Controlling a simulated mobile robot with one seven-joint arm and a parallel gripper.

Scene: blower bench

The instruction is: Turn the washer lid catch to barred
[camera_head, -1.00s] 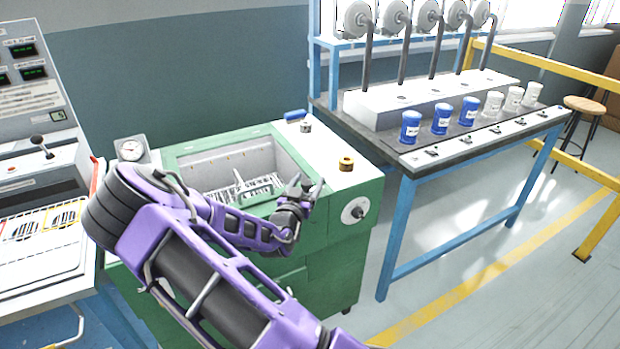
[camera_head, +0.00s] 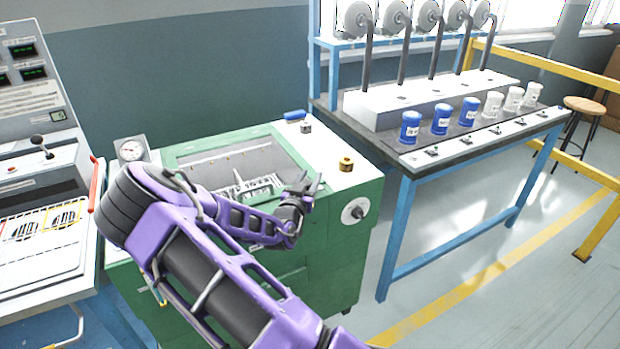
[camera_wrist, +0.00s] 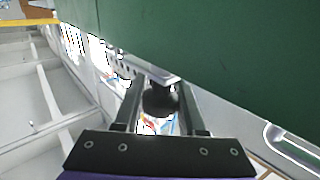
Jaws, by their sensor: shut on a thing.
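The washer is the green cabinet (camera_head: 335,245) with a white top and a rectangular opening, where a pale rack (camera_head: 252,187) shows. A white disc with a dark centre (camera_head: 356,210) is on its front at the right; I cannot tell for sure whether this is the lid catch. My gripper (camera_head: 306,184) is at the opening's right front corner, left of the disc and apart from it. In the wrist view, my gripper (camera_wrist: 162,112) is shut on a black knob (camera_wrist: 160,99) below a silver bracket, beside a green panel (camera_wrist: 220,50). My arm hides part of the washer's front.
A brass knob (camera_head: 346,164) and a blue handle (camera_head: 295,115) are on the washer's top. A gauge (camera_head: 130,150) stands at its back left. A bench (camera_head: 440,160) with blue and white cups is to the right. A control console (camera_head: 40,170) is at the left.

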